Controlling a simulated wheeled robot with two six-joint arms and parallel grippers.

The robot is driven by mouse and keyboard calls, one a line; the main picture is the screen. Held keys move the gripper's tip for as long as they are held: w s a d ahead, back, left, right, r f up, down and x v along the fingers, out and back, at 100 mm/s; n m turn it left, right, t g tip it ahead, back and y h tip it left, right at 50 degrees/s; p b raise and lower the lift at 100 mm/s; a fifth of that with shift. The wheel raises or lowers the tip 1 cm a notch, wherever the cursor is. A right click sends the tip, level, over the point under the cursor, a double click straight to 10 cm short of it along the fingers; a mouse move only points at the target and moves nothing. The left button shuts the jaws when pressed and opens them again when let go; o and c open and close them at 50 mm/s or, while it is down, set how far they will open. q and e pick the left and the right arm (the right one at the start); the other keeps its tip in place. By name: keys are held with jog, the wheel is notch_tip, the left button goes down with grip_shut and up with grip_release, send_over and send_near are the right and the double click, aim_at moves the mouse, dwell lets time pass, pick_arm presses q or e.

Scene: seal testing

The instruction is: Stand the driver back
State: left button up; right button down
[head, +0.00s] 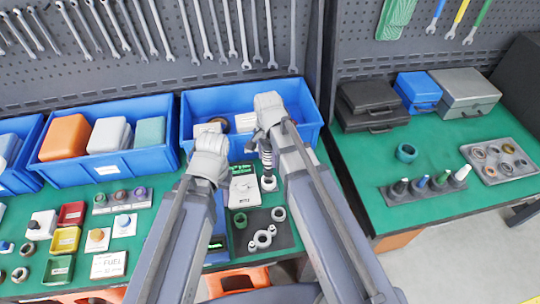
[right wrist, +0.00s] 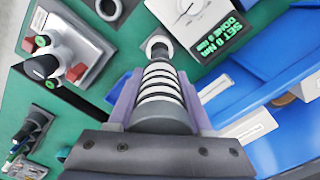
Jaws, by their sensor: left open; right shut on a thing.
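The driver, with a black-and-white banded grip, is in my right gripper (head: 264,140), whose two fingers lie along its sides in the right wrist view (right wrist: 160,105). The driver (head: 266,157) hangs about upright in the head view, and its banded body (right wrist: 161,82) fills the middle of the wrist view. Its lower end is at a small pale ring-shaped holder (head: 269,184), also in the wrist view (right wrist: 158,45); I cannot tell how deep it sits. My left gripper (head: 208,168) is open over the bench, left of the driver; its fingertips are partly hidden.
A white device with a green display (head: 243,188) stands close left of the holder. A dark plate with rings (head: 265,238) lies in front. Blue bins (head: 110,168) line the back. A second bench (head: 400,220) is at right.

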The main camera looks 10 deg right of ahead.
pick_arm(q)
jog(key=shift+f+b, duration=2.1)
pick_arm(e)
jog(key=shift+f, duration=2.15)
pick_arm(q)
jog(key=shift+f, duration=0.1)
pick_arm(e)
jog(key=shift+f, duration=0.1)
pick_arm(q)
jog(key=shift+f+b, duration=0.3)
jog(key=shift+b, duration=0.1)
pick_arm(e)
jog(key=shift+f, duration=0.25)
jog(key=shift+c, duration=1.2)
grip_release()
pick_arm(q)
jog(key=shift+r, duration=0.1)
pick_arm(e)
jog(key=shift+r, duration=0.1)
jog(key=shift+r+p, duration=2.5)
jog(key=shift+p, duration=0.1)
pick_arm(q)
notch_tip(320, 180, up, 5)
jog(key=shift+f, duration=0.1)
